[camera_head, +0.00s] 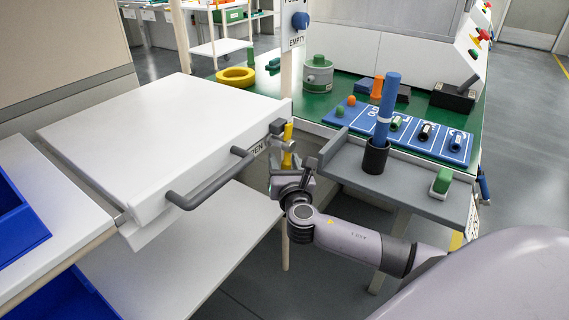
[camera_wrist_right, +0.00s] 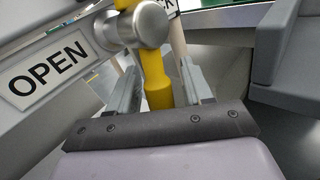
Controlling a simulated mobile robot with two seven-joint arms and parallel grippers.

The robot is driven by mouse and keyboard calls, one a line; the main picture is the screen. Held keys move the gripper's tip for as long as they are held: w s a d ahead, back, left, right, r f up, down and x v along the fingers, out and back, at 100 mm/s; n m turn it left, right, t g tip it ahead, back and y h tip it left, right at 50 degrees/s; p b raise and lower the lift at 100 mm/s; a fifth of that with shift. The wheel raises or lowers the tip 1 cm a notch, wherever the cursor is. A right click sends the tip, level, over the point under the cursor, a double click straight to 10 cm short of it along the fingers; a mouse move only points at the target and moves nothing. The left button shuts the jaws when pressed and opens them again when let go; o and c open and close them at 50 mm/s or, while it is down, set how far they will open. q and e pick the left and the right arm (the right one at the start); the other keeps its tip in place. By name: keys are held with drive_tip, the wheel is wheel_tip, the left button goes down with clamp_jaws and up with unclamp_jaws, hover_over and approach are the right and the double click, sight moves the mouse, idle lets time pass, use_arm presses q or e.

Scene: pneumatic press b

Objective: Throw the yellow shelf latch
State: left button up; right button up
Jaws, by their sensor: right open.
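The yellow latch (camera_head: 288,136) is a bar at the front corner of the white shelf unit (camera_head: 150,150). In the right wrist view the yellow latch (camera_wrist_right: 155,70) passes a round metal pivot (camera_wrist_right: 138,24), and its lower end hangs down between my fingers. My right gripper (camera_head: 291,168) is at the latch's lower end. In the wrist view the right gripper (camera_wrist_right: 160,88) is open, with one finger on each side of the yellow bar. A gap shows beside the bar; contact cannot be told. My left gripper is not in view.
An OPEN label (camera_wrist_right: 48,70) is left of the latch. A grey handle (camera_head: 210,180) sticks out from the white unit. Right of my gripper is a grey ledge (camera_head: 410,190) with a blue rod (camera_head: 387,105) in a black holder. Behind is a green worktop (camera_head: 335,100).

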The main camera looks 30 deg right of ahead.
drive_tip(key=c, duration=0.9)
drive_tip(key=shift+w+d+f+n+t+b, duration=0.1)
drive_tip(key=shift+d+f+n+t+b, duration=0.1)
drive_tip(key=shift+n+t+b, duration=0.3)
clamp_jaws()
drive_tip(key=shift+d+h+b, duration=0.15)
drive_tip(key=shift+h+b, duration=0.15)
drive_tip(key=shift+b, duration=0.1)
drive_tip(key=shift+w+d+n, duration=0.1)
drive_tip(key=shift+n, duration=0.2)
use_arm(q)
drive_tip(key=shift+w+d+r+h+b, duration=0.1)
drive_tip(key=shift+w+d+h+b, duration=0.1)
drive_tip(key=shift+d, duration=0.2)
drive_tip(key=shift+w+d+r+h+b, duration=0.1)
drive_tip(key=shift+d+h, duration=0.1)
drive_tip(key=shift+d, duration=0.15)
use_arm(e)
drive_tip(key=shift+d+r+t, duration=0.1)
drive_tip(key=shift+r+t, duration=0.15)
drive_tip(key=shift+t, duration=0.15)
drive_tip(key=o, duration=0.9)
unclamp_jaws()
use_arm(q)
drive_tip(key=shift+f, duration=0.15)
